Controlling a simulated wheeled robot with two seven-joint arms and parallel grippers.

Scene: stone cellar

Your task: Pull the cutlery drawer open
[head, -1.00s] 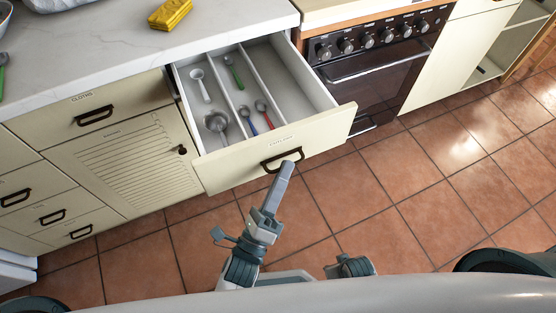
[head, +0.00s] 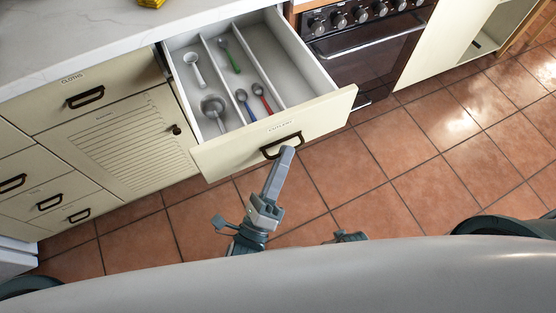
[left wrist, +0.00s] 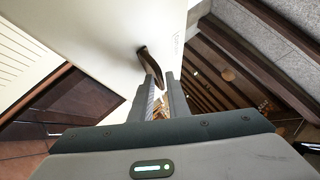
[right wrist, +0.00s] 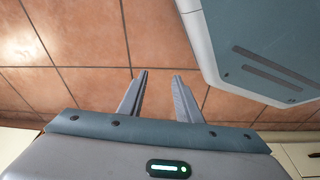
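The cutlery drawer (head: 224,158) is a cream drawer standing well out of the counter in the head view. Its dark curved handle (head: 282,146) is on the front face, below a label. My left gripper (head: 287,152) is at this handle. In the left wrist view the handle (left wrist: 146,60) runs in between the two fingers (left wrist: 164,84), which appear shut on it; the exact contact is hard to see. My right gripper (right wrist: 159,75) is open and empty above the floor tiles in the right wrist view. In the head view it is mostly hidden by my body.
Several spoons and a ladle (head: 212,108) lie in the drawer's compartments. The cloths drawer (head: 77,94) and a louvred door (head: 130,145) are at left, shut. An oven (head: 368,60) stands at right. The tiled floor (head: 400,190) in front is clear.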

